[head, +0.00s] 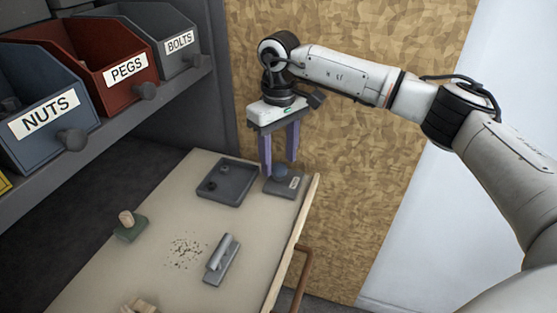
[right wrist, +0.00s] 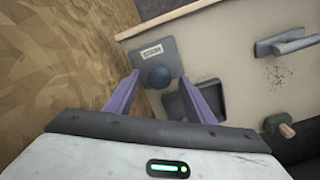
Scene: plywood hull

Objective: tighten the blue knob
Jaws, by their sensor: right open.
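The blue knob (head: 281,171) sits on a small grey base plate (head: 286,187) with a white label, near the far right corner of the bench top. In the right wrist view the round knob (right wrist: 159,77) shows between and beyond the fingers. My right gripper (head: 279,168) points down over the knob, with its two purple fingers apart. In the right wrist view the right gripper (right wrist: 160,88) is open and holds nothing. I cannot tell whether the fingertips touch the knob. My left gripper is not in view.
A dark tray (head: 226,181) stands just left of the knob. A grey metal tool (head: 222,259), a green block with a wooden peg (head: 127,226) and scattered bits lie nearer. Labelled bins (head: 118,72) fill the left shelf. A plywood wall (head: 350,150) rises behind.

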